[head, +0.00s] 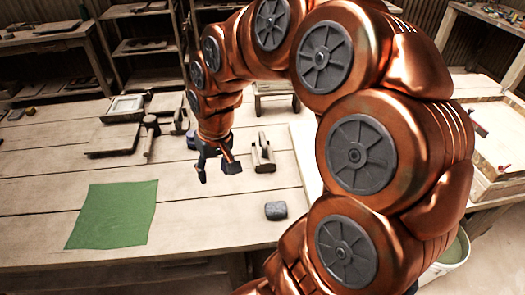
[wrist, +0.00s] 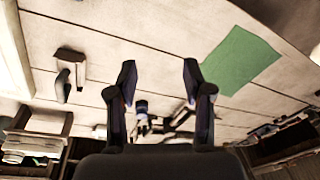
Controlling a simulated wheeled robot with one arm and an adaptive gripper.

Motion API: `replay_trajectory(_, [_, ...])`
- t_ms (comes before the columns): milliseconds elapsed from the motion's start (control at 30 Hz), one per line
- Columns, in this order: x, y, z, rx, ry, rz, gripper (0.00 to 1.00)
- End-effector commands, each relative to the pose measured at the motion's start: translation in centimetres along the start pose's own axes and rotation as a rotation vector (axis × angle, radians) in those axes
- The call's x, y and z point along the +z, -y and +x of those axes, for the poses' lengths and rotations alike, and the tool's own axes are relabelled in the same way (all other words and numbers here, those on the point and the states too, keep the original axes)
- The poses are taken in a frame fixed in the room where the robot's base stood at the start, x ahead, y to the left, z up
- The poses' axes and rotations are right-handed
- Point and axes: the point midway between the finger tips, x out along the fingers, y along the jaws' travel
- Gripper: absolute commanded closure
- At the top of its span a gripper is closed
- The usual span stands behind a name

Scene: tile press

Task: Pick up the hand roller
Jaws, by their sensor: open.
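A small tool with a bluish, pale-banded end, which looks like the hand roller (wrist: 142,108), lies on the table beyond my fingers in the wrist view. In the head view the likely hand roller (head: 191,140) shows as a small blue-grey piece just behind and left of my gripper, partly hidden by the arm. My gripper (head: 217,172) hangs over the table with its fingers pointing down. In the wrist view my gripper (wrist: 159,75) has its two fingers apart, with nothing held between them.
A green cloth (head: 112,214) lies at the front left. A mallet (head: 150,132) and boards (head: 113,139) are behind it. A wooden tool (head: 263,155) stands right of my gripper, and a grey block (head: 276,210) sits near the front edge. Bare planks lie between.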

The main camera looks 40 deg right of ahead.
Motion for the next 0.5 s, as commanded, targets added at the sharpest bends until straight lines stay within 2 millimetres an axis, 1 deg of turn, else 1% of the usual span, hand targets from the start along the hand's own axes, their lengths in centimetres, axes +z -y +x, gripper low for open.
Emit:
replay_trajectory(33, [-1.9, -1.7, 1.0, -0.010, -0.024, 0.042, 0.49])
replay_trajectory(67, [-3.0, -2.8, 1.3, -0.014, -0.043, 0.065, 0.49])
replay_trajectory(100, [-4.5, -4.2, 1.7, -0.019, -0.072, 0.096, 0.49])
replay_trajectory(167, [-6.5, -6.8, 2.4, -0.022, -0.113, 0.146, 0.49])
replay_trajectory(200, [-7.7, -8.5, 2.9, -0.025, -0.138, 0.180, 0.49])
replay_trajectory(267, [-9.2, -11.4, 3.7, -0.024, -0.175, 0.232, 0.49])
replay_trajectory(300, [-10.2, -13.3, 4.0, -0.023, -0.203, 0.266, 0.49])
replay_trajectory(400, [-11.5, -17.9, 5.2, -0.015, -0.250, 0.345, 0.49])
replay_trajectory(500, [-12.3, -21.6, 5.9, -0.003, -0.292, 0.404, 0.49])
